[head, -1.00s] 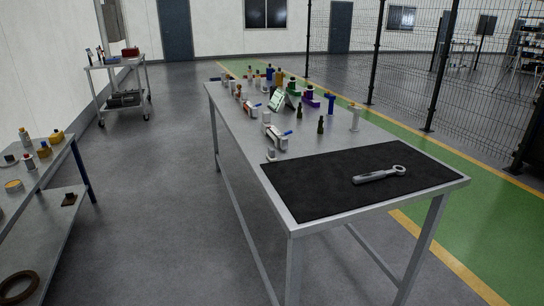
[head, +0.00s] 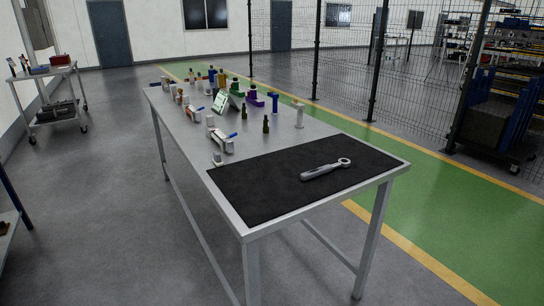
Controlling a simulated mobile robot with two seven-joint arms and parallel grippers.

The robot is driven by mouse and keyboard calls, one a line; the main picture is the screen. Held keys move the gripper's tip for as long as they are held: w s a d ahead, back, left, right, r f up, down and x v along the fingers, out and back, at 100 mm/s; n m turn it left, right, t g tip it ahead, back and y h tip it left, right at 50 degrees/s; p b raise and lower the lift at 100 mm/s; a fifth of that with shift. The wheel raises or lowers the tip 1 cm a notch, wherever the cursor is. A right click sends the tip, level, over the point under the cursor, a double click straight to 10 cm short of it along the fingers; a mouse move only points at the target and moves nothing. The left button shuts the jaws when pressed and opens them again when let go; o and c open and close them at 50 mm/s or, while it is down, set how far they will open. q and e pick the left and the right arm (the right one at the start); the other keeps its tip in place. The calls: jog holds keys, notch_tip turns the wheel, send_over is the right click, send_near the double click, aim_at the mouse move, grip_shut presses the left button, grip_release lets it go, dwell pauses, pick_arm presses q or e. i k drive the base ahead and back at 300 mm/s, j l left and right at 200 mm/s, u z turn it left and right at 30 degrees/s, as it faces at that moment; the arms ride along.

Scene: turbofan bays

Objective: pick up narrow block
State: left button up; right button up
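A long metal workbench (head: 290,228) stands ahead of me with many small parts on its far half. I cannot tell which of them is the narrow block. Small white and grey blocks (head: 220,140) stand near the black mat, one with a blue piece on it. A pale upright piece (head: 299,115) stands near the right edge. A blue T-shaped piece (head: 273,102) and purple pieces (head: 255,98) stand farther back. Neither of my grippers is in view.
A black mat (head: 265,195) on the bench's near end holds a grey ring-ended wrench (head: 325,170). A cart (head: 48,95) stands at the far left. A mesh fence (head: 345,80) runs behind a green walkway (head: 440,190).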

aim_at(216, 160)
jog(key=i+j+z, duration=0.15)
jog(key=j+z, duration=0.25)
jog(key=i+j+z, duration=0.1)
jog(key=j+z, duration=0.2)
jog(key=z, duration=0.15)
jog(key=j+z, duration=0.4)
jog(key=j, duration=0.5)
jog(key=j+z, duration=0.2)
jog(key=j, duration=0.7)
